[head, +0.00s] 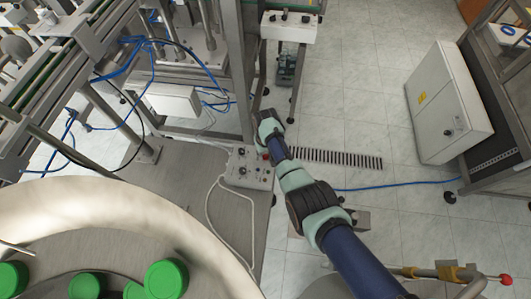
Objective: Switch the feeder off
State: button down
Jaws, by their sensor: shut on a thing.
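A grey control box (246,169) with several small knobs and a red button (266,155) sits at the right edge of the grey table. My arm reaches in from the lower right, and its wrist stands just above and right of the box in the picture. My gripper (262,143) is at the far end of the arm, small and mostly covered by the wrist. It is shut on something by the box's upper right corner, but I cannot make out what. The round feeder bowl (95,205) with green caps (166,279) fills the lower left.
A metal frame with blue hoses (205,75) stands behind the box. A white cable (208,205) loops over the table. A white cabinet (448,100) stands at the right. The tiled floor (360,80) between them is mostly open.

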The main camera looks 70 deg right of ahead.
aim_at(266, 155)
dwell(0.4)
jog(key=c, duration=0.8)
grip_release()
jog(key=shift+c, duration=0.2)
notch_tip(266, 155, up, 12)
